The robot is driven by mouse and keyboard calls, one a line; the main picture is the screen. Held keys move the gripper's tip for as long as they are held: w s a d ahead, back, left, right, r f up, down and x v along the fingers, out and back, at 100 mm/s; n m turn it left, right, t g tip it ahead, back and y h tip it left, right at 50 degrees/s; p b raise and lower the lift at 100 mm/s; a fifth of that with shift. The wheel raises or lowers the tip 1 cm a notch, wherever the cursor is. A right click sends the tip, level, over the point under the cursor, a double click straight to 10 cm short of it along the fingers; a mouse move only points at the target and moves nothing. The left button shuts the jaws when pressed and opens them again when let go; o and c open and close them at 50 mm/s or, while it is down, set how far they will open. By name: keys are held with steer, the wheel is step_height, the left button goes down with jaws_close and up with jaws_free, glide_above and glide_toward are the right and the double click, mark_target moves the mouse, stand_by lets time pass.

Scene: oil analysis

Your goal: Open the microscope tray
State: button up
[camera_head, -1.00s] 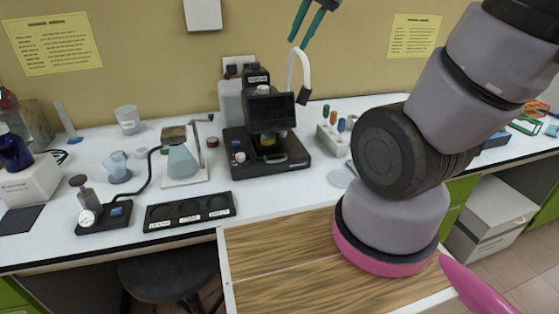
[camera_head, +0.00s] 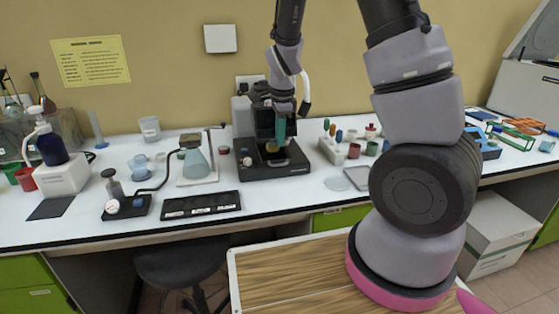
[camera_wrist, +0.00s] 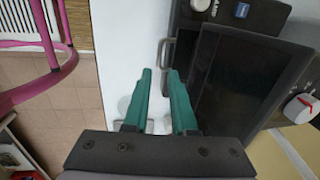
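The black microscope (camera_head: 262,165) stands on the white bench against the back wall, and my gripper (camera_head: 279,143) hangs down in front of it. In the wrist view, my gripper's two teal fingers (camera_wrist: 159,74) are apart with nothing between them. The microscope's dark screen panel (camera_wrist: 236,78) fills the right of that view. The head view shows the microscope tray poorly, because my gripper covers part of it.
A flask on a stand (camera_head: 196,165) is left of the microscope. A white knob with a red mark (camera_wrist: 299,108) is beside the screen.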

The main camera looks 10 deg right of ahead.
mark_target(279, 165)
step_height(279, 165, down, 9)
steer(key=w, duration=0.1)
steer(key=shift+w, duration=0.25)
steer(key=shift+r, duration=0.1)
jaws_close()
stand_by(1.2)
